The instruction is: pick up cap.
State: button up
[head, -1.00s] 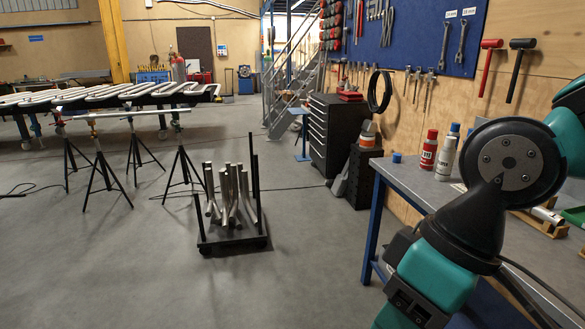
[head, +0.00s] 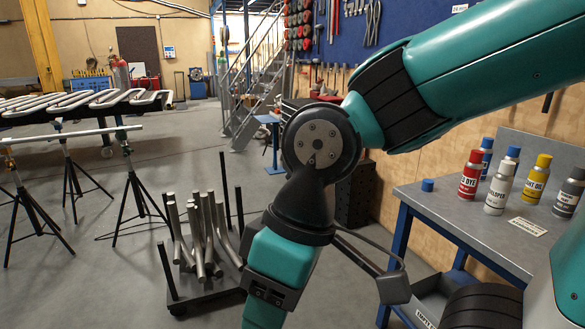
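A small blue cap (head: 427,185) sits on the grey workbench (head: 450,222), near its left end. It stands apart, to the left of a red spray can (head: 470,175). My arm crosses the picture from upper right to the middle, then bends down out of the bottom edge. My gripper is not in view, so its state and its place relative to the cap do not show.
Several spray cans stand right of the cap, including a white one (head: 498,187) and a yellow one (head: 535,179). A label plate (head: 527,226) lies before them. A cart of metal tubes (head: 203,240) stands on the floor at left.

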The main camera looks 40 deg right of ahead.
aim_at(427, 185)
jog(key=z, duration=0.15)
jog(key=i, duration=1.5)
jog(key=z, duration=1.35)
jog(key=i, duration=0.9)
jog(key=z, duration=1.05)
jog(key=i, duration=0.35)
jog(key=z, duration=0.3)
